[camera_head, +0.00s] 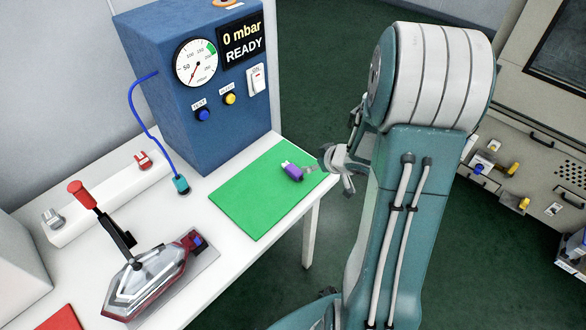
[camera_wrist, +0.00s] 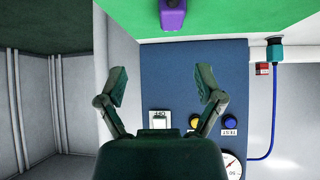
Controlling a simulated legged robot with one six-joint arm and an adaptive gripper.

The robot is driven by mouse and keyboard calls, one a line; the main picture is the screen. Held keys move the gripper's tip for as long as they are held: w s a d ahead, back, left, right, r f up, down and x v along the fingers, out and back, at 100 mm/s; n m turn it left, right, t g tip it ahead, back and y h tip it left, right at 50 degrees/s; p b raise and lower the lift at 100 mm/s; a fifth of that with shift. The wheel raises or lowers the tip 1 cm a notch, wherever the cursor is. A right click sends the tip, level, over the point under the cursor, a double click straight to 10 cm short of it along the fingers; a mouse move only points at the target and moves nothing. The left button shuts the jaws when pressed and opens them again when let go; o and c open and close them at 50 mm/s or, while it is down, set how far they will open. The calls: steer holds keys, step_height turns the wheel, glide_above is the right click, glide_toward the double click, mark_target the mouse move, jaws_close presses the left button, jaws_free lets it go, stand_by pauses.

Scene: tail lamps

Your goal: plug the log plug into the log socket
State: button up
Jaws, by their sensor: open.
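A small purple plug with a pale tip (camera_head: 292,171), which looks like the log plug, lies on the green mat (camera_head: 244,205) near its right edge. In the wrist view the purple plug (camera_wrist: 172,18) is at the top edge, partly cut off, beyond my fingertips. My gripper (camera_head: 336,165) is just right of the plug at the mat's edge. In the wrist view my gripper (camera_wrist: 165,90) has its two fingers wide apart with nothing between them. I cannot tell which opening is the log socket.
A blue test cabinet (camera_head: 205,95) with a gauge, buttons and a READY display stands behind the mat. A blue hose ends in a teal connector (camera_head: 181,185) left of the mat. A tail lamp (camera_head: 150,280) with a red-handled clamp is at front left. The mat is otherwise clear.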

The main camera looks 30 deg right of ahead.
mark_target(293, 168)
steer(key=shift+w+a+f, duration=0.1)
steer(key=shift+a+f, duration=0.05)
steer(key=shift+f, duration=0.2)
steer(key=w+a+f, duration=0.2)
steer(key=w+f, duration=0.1)
steer(key=shift+a, duration=0.25)
steer(key=x, duration=0.4)
steer(key=shift+w+d+f, duration=0.15)
steer(key=shift+d+f, duration=0.2)
steer(key=shift+w+a+f, duration=0.15)
steer(key=shift+w+f, duration=0.1)
steer(key=shift+w, duration=0.05)
steer(key=shift+w+a+f, duration=0.1)
steer(key=shift+w+a, duration=0.05)
steer(key=shift+a, duration=0.2)
steer(key=shift+d, duration=0.2)
jaws_close()
